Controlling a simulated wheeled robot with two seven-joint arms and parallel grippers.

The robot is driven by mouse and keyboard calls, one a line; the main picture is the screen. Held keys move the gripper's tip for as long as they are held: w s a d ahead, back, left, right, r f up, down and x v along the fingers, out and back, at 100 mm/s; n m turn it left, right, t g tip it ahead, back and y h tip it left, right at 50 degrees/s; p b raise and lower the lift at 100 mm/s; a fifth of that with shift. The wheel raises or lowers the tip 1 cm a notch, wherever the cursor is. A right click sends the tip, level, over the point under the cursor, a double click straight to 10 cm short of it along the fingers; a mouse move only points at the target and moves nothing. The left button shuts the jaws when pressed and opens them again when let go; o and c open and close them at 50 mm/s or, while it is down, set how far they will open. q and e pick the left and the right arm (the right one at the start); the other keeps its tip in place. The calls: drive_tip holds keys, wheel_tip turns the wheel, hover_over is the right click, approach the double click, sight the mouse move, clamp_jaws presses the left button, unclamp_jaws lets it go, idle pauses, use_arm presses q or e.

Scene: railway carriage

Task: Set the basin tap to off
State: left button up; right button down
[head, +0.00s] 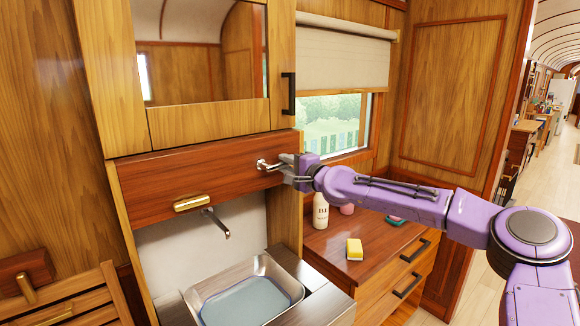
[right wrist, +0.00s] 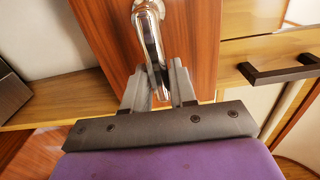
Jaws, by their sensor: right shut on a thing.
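A chrome tap lever (head: 264,165) sticks out from the right end of the reddish wood panel above the basin. My right gripper (head: 286,167) is shut on this lever. In the right wrist view the lever (right wrist: 149,32) runs from its round mount down between the fingers of my gripper (right wrist: 160,85). The thin metal spout (head: 217,224) comes out of the wall below the panel, above the metal basin (head: 272,268). The basin has a bluish, water-like surface in it. I cannot make out a stream from the spout. My left gripper is not in view.
A brass handle (head: 192,203) sits on the panel. Right of the basin, a wooden counter (head: 325,250) holds a white bottle (head: 320,212), a yellow sponge (head: 354,249) and small items under my arm. A mirror cabinet (head: 200,80) hangs above. The aisle floor at right is clear.

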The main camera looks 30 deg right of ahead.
drive_tip(key=shift+a+r, duration=0.1)
drive_tip(key=shift+r, duration=0.1)
drive_tip(key=c, duration=1)
unclamp_jaws()
drive_tip(key=shift+w+a, duration=0.1)
drive_tip(key=shift+w, duration=0.05)
drive_tip(key=shift+w+a+f, duration=0.2)
drive_tip(key=shift+w, duration=0.05)
drive_tip(key=shift+s+d, duration=0.3)
drive_tip(key=shift+s, duration=0.1)
drive_tip(key=s+d+p, duration=0.1)
drive_tip(key=s+p, duration=0.2)
drive_tip(key=s, duration=0.6)
drive_tip(key=shift+s+p, duration=0.3)
drive_tip(key=shift+p, duration=0.05)
drive_tip(key=shift+d, duration=0.1)
